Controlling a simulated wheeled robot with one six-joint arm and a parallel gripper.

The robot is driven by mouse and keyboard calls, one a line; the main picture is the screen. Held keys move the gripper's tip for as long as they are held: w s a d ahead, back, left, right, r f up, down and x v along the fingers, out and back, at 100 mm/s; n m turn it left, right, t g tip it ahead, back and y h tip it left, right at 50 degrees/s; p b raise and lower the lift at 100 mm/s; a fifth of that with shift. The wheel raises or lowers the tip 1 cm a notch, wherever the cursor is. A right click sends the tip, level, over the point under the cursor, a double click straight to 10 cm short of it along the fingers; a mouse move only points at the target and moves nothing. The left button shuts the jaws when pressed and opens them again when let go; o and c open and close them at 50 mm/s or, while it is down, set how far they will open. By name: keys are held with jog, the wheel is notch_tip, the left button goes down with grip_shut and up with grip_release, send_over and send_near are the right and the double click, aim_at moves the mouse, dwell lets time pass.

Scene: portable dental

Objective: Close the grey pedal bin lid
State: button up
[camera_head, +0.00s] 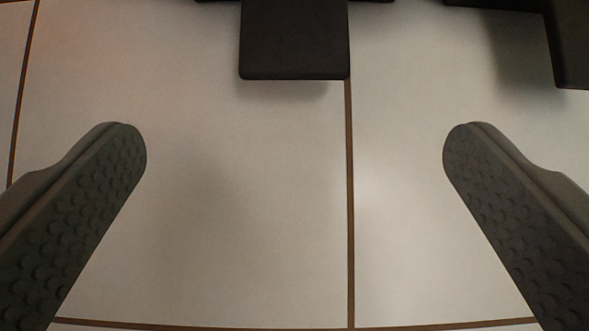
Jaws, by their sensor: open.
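My gripper (295,152) is open, with its two dark, studded fingers far apart and only tiled floor showing between them. I cannot make out the grey pedal bin or its lid for certain. A dark, flat, square-ended piece (295,42) comes in from the top edge, ahead of the gap between the fingers. It casts a soft shadow on the floor. I cannot tell whether it is the bin's pedal or part of something else.
Another dark, angular piece (570,45) shows at the top right corner, with a shadow beside it. Pale floor tiles (220,200) with brown joints fill most of the view. The floor below and between the fingers is clear.

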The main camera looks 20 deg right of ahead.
jog(key=shift+v, duration=1.85)
jog(key=t+h, duration=0.1)
jog(key=t, duration=0.3)
send_near(294, 68)
jog(key=x, duration=0.6)
jog(key=r+x, duration=0.1)
jog(key=x, duration=0.3)
jog(key=shift+w, duration=0.15)
jog(key=c, duration=1.4)
jog(key=shift+f, duration=0.55)
jog(key=o, duration=1.4)
